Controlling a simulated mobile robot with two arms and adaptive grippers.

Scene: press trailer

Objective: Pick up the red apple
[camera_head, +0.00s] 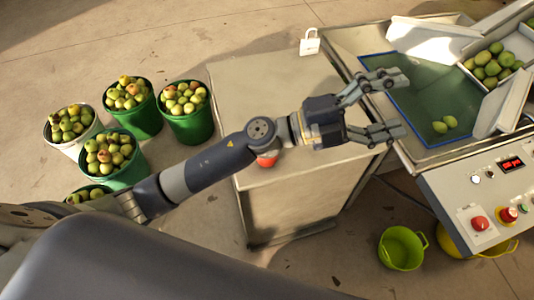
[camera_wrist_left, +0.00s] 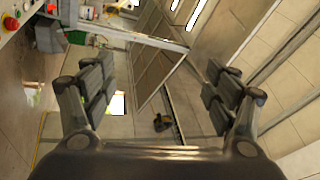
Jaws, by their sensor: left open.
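A small red thing (camera_head: 266,160), which looks like the red apple, sits on the pale metal cabinet top (camera_head: 285,88) in the head view. My left forearm passes over it and hides much of it. My left gripper (camera_head: 401,104) is open and empty, to the right of the red thing, over the near left edge of the sorting tray. In the left wrist view my left gripper (camera_wrist_left: 158,88) shows its fingers wide apart with nothing between them. The apple is not visible in that view. My right gripper is not in view.
A control panel (camera_head: 489,198) with red buttons is at the right. Buckets of apples (camera_head: 186,119) stand at the left. A white tag-like object (camera_head: 309,42) lies at the cabinet's back edge. A green bucket (camera_head: 402,249) is on the floor.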

